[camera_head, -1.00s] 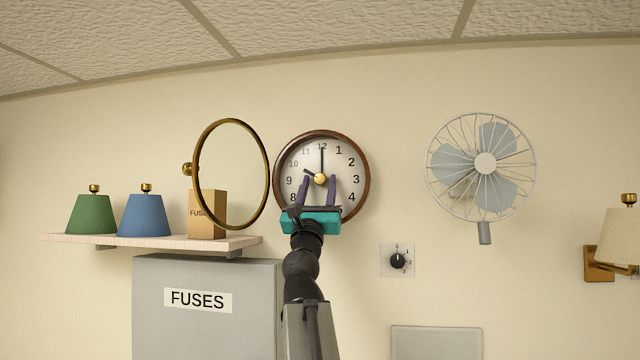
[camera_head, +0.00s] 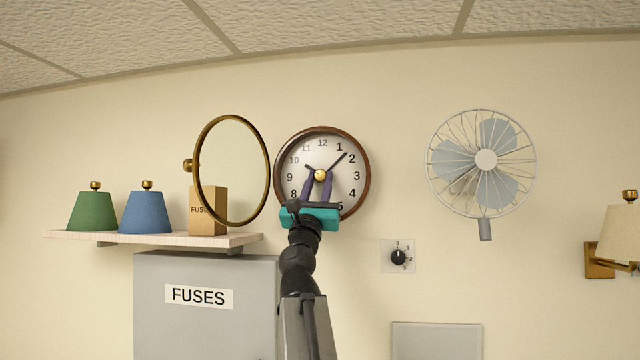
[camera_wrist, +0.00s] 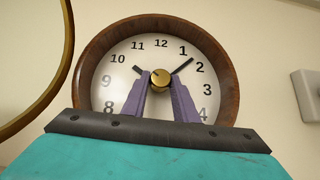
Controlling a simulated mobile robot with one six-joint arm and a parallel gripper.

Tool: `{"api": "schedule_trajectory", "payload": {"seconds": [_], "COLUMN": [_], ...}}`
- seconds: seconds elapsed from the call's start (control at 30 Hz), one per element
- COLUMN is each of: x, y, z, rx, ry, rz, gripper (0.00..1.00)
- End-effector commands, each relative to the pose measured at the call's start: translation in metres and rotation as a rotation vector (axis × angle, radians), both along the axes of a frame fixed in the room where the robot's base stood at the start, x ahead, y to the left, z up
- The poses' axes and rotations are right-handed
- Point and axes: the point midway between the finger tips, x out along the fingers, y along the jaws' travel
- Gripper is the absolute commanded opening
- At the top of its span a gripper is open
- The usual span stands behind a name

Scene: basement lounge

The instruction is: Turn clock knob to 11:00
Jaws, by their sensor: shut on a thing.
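The round wall clock (camera_head: 335,140) has a brown wooden rim and a pale dial. It also shows in the wrist view (camera_wrist: 160,25). The brass clock knob (camera_head: 320,174) is at the dial's centre, also in the wrist view (camera_wrist: 160,79). The long hand points between 1 and 2, and the short hand points near 10. My gripper (camera_head: 319,177) reaches up from below, its two purple fingers shut on the knob. In the wrist view my fingertips (camera_wrist: 160,80) are on either side of the knob. The fingers and palm hide the lower numerals.
A brass-framed round mirror (camera_head: 268,165) stands out just left of the clock. Left of it, a shelf (camera_head: 150,239) holds two lampshades and a box. A dial switch (camera_head: 398,257) is at lower right, a wall fan (camera_head: 486,160) further right. Wall between clock and fan is bare.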

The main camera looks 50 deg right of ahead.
Motion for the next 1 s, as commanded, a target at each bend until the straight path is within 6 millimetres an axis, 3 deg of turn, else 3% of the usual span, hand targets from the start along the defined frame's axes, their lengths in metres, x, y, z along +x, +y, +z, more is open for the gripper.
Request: {"api": "schedule_trajectory", "payload": {"seconds": [0.7, 1.0], "x": [0.0084, 0.0074], "y": [0.0036, 0.0043], "z": [-0.0005, 0.0005], "rx": [0.216, 0.257], "ry": [-0.346, -0.412], "rz": [0.004, 0.002], "gripper": [0.04, 0.04]}}
